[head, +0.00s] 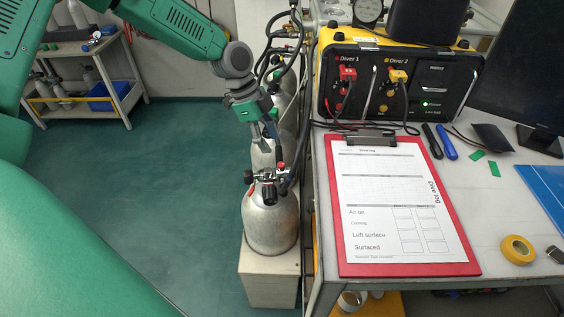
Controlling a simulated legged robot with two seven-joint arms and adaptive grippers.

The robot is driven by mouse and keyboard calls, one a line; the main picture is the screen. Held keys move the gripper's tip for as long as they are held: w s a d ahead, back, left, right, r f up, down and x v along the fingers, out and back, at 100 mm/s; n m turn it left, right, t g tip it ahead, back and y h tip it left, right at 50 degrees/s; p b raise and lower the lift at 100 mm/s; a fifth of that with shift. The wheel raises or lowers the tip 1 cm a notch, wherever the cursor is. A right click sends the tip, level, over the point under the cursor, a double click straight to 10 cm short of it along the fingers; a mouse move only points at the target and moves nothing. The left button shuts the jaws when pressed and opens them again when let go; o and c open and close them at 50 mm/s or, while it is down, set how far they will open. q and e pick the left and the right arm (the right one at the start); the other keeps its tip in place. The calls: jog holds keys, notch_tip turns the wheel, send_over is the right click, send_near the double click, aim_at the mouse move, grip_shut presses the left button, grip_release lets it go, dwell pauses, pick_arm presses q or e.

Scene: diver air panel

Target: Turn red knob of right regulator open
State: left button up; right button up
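The nearest silver tank (270,222) stands upright on a pale plinth, with a regulator valve (268,178) on top. A small red knob (280,166) shows at the upper right of this valve. A darker knob (249,176) with some red sits on its left side. My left gripper (265,138) points down just above and behind the valve, apart from the red knob in the picture. Its fingers are small and overlap the tanks behind, so their opening is unclear. More tanks with hoses stand behind, partly hidden by my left arm. My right gripper is not in view.
Right of the tanks is a table with a red clipboard (473,262), a yellow-black diver panel (396,80), pens and yellow tape (517,250). Black hoses (305,90) run between tanks and panel. A cart (85,112) stands far left. The green floor between is clear.

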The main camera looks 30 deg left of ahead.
aim_at(281, 164)
pick_arm(q)
jog(key=x, duration=0.8)
jog(key=shift+a+b, duration=0.1)
jog(key=shift+b, duration=0.3)
grip_shut()
